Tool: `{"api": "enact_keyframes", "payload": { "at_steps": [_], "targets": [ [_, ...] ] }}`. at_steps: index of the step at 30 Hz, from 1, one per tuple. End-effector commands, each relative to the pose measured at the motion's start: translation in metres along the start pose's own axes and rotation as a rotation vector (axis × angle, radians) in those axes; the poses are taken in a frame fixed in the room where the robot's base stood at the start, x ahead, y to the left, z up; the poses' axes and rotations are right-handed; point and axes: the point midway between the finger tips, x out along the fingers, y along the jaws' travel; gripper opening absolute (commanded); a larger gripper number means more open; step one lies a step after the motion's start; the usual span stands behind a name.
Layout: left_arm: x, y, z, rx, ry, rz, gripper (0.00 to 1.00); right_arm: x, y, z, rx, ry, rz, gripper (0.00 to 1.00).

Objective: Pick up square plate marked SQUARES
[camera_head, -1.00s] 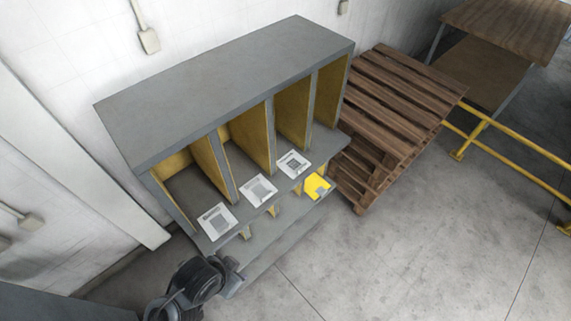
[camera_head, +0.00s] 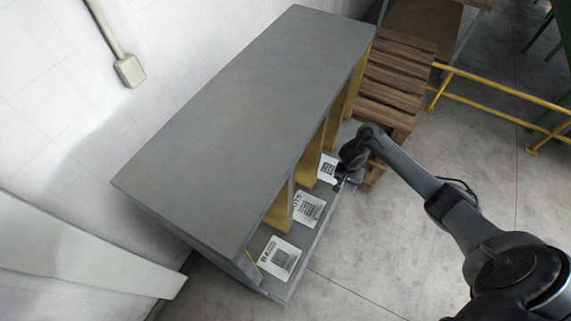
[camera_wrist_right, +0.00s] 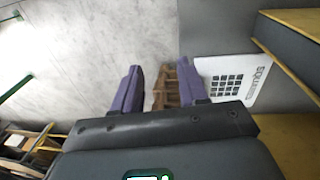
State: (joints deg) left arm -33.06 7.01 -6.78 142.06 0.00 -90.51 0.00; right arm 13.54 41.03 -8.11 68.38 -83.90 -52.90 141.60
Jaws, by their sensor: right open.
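The square plate marked SQUARES is white with a black grid of squares. It shows in the right wrist view (camera_wrist_right: 232,80), just right of the fingers, and its label reads sideways. In the head view it is the farthest plate (camera_head: 327,168) on the grey shelf's front ledge, partly hidden by my right gripper (camera_head: 346,182). In the right wrist view my right gripper (camera_wrist_right: 158,82) is open and empty, with two purple fingers. Its right finger overlaps the plate's near left corner in the picture; I cannot tell whether they touch. My left gripper is out of view.
Two more white plates lie on the ledge: a middle one (camera_head: 307,209) and a nearer one (camera_head: 278,257). The grey shelf unit (camera_head: 250,110) has yellow dividers. A wooden pallet stack (camera_head: 395,80) stands behind, with yellow railing (camera_head: 490,95) beyond. The floor to the right is open.

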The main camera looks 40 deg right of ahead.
Motion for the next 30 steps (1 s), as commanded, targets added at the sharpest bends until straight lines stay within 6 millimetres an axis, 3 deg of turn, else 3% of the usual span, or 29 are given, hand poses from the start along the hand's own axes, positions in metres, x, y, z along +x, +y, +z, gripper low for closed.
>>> {"api": "enact_keyframes", "payload": {
  "at_steps": [1, 3, 8, 18, 30],
  "targets": [
    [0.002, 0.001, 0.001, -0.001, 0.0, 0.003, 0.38, -0.016, -0.007, -0.022, 0.017, 0.032, -0.019, 0.43],
    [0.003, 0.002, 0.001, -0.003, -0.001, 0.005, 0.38, -0.036, -0.018, -0.043, 0.028, 0.066, -0.048, 0.43],
    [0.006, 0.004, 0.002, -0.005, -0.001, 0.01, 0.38, -0.062, -0.036, -0.066, 0.04, 0.108, -0.095, 0.43],
    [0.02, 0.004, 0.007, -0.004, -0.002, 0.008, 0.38, -0.027, -0.046, -0.073, 0.041, 0.112, -0.108, 0.43],
    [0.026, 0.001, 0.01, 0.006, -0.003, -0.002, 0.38, 0.003, -0.048, -0.076, 0.041, 0.113, -0.107, 0.43]
  ]
}}
